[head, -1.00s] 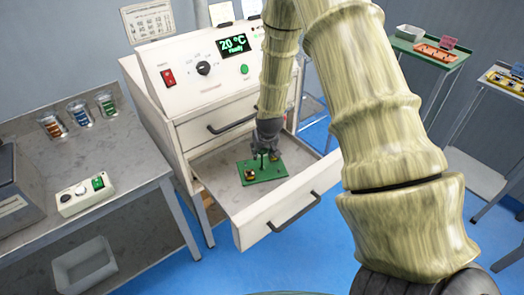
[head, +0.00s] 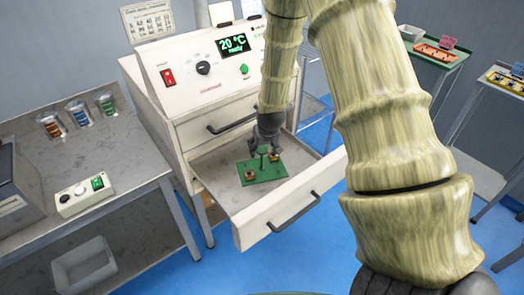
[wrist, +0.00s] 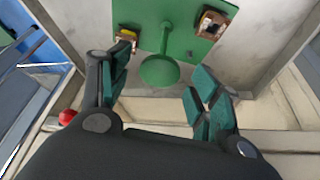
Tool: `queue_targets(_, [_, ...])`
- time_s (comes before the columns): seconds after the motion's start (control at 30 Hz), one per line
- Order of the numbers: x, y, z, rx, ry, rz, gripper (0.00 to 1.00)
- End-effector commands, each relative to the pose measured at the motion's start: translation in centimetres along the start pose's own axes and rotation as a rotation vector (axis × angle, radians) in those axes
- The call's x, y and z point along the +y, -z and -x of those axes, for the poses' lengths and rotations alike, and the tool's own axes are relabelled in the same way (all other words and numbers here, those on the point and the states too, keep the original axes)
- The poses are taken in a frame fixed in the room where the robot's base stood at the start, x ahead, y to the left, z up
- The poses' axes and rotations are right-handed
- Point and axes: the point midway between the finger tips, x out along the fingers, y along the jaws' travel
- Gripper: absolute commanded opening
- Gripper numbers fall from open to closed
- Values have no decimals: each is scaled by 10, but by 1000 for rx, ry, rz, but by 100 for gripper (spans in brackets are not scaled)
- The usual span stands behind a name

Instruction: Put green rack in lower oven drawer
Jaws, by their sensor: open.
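The green rack (head: 258,172) lies flat inside the open lower oven drawer (head: 223,194), resting on its floor. It is a flat green plate with an upright post topped by a round knob; the knob shows in the wrist view (wrist: 160,71). Small coils sit on the plate, one copper-brown (wrist: 211,23) and one with yellow (wrist: 127,40). My gripper (head: 266,147) is above the rack. In the wrist view my gripper (wrist: 160,88) is open, its fingers apart on either side of the knob, with a gap to it.
The white oven (head: 205,75) reads 20 °C, ready. Its upper drawer (head: 215,125) is shut. A bench with jars (head: 80,112) and a button box (head: 82,195) stands left. Green and yellow racks' side tables stand right, with an orange rack (head: 435,53) on one.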

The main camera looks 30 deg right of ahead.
Motion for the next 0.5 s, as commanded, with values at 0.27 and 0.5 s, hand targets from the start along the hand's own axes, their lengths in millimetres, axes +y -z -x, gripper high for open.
queue_targets(0.27, [-1,1,38,2,1,1,63])
queue_targets(0.5, [0,1,68,3,0,1,63])
